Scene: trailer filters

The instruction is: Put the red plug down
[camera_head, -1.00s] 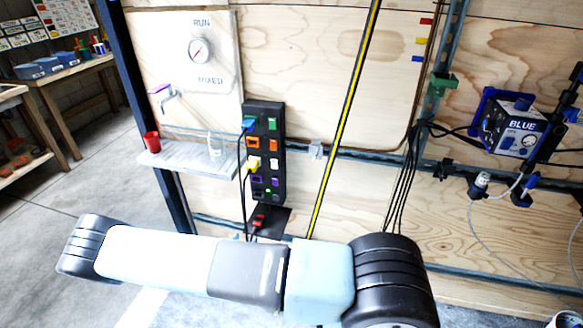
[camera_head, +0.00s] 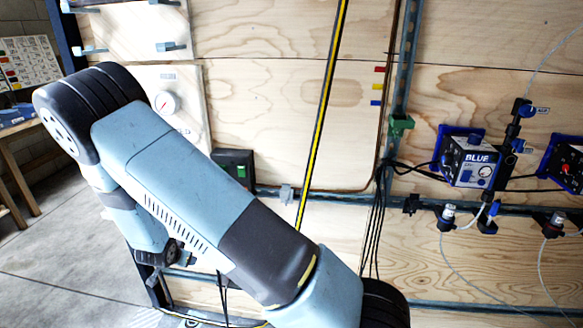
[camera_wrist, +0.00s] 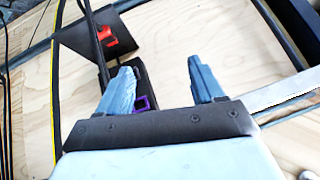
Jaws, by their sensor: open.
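In the wrist view, the red plug (camera_wrist: 107,37) lies on a small dark plate (camera_wrist: 72,42) at the upper left. My gripper (camera_wrist: 159,65) is open, with its two blue fingers apart and nothing between them. The plug is beyond and to the left of the left fingertip, apart from it. Part of the black power strip (camera_wrist: 146,80) with a purple-edged socket shows behind the left finger.
A dark cable (camera_wrist: 96,45) runs past the plate near the left finger. A metal rail (camera_wrist: 290,90) is at the right of the wrist view. In the head view, black cables (camera_head: 379,215) hang on the wooden wall, left of the blue pump unit (camera_head: 468,160).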

